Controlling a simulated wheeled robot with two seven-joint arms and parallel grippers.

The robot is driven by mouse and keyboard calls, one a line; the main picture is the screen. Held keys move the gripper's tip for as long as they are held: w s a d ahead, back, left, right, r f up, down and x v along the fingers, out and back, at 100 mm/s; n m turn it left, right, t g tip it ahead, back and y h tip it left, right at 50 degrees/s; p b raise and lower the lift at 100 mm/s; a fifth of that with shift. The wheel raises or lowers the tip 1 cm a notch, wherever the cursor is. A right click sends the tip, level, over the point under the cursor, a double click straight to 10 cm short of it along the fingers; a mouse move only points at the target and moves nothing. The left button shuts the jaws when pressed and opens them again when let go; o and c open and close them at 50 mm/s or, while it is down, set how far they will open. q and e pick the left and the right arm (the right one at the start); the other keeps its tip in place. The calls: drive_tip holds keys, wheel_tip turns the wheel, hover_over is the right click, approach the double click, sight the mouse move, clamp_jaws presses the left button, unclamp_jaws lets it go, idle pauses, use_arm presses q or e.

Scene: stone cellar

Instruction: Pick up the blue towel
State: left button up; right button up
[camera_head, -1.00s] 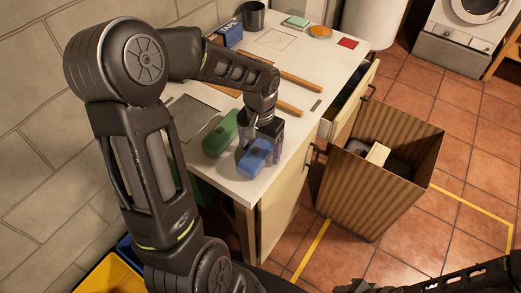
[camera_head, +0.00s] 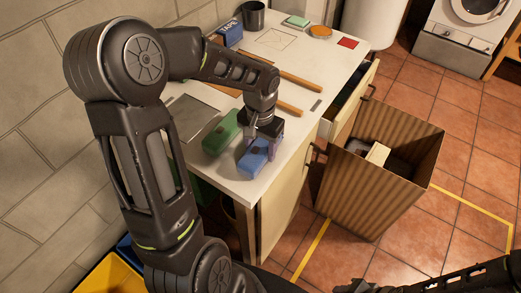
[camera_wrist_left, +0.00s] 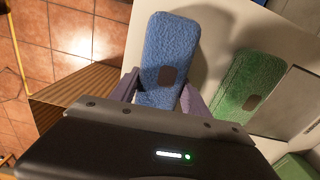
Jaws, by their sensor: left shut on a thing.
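The blue towel (camera_head: 252,160) is a folded, fuzzy block near the front edge of the white worktop. It also shows in the left wrist view (camera_wrist_left: 169,45), with a dark patch on its top. My left gripper (camera_head: 262,143) comes down over it from above. In the left wrist view its purple fingers stand on either side of the towel, shut on it. The towel seems to be still at the worktop; I see no clear gap under it. My right gripper is not in view; only part of a dark arm shows at the bottom right.
A green towel (camera_head: 221,133) lies just left of the blue one. A grey plate (camera_head: 195,115), two wooden sticks, a cup (camera_head: 253,15) and a blue box (camera_head: 228,33) share the worktop (camera_head: 235,180). A corrugated bin (camera_head: 365,190) stands right of it, near an open drawer.

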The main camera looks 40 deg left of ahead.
sight(261, 146)
use_arm(q)
drive_tip(key=shift+c, duration=1.2)
drive_tip(key=shift+r, duration=0.1)
wheel_tip(261, 146, up, 10)
drive_tip(key=shift+f+b, duration=0.1)
drive_tip(key=shift+b, duration=0.2)
